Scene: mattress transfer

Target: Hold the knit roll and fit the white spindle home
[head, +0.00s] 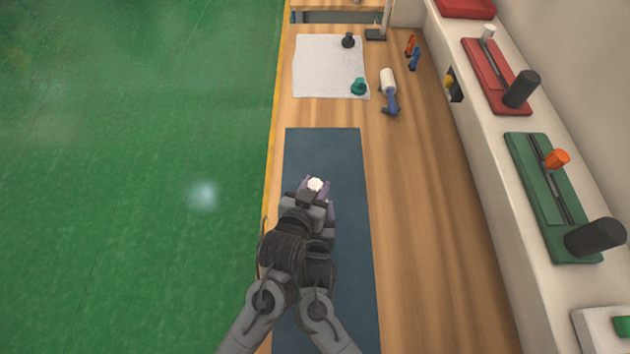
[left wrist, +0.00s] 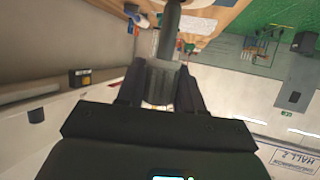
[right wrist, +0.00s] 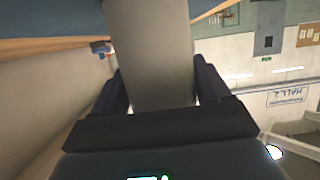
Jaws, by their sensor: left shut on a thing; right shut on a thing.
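My left gripper (head: 308,192) is in the head view over the dark blue mat (head: 322,150), with my right gripper close beside and partly beneath it. A small white round end, apparently of the white spindle (head: 315,184), shows at the fingertips. In the left wrist view the left fingers are shut on a grey piece (left wrist: 160,80) with a narrower dark shaft beyond. In the right wrist view the right fingers are shut on a wide grey-beige cylinder, apparently the knit roll (right wrist: 150,50). How spindle and roll meet is hidden by my grippers.
A white cloth (head: 320,70) holds a black knob (head: 348,41) and a green knob (head: 358,87). Red (head: 490,75) and green (head: 535,180) slider units line the right ledge. Wooden bench right of the mat is clear.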

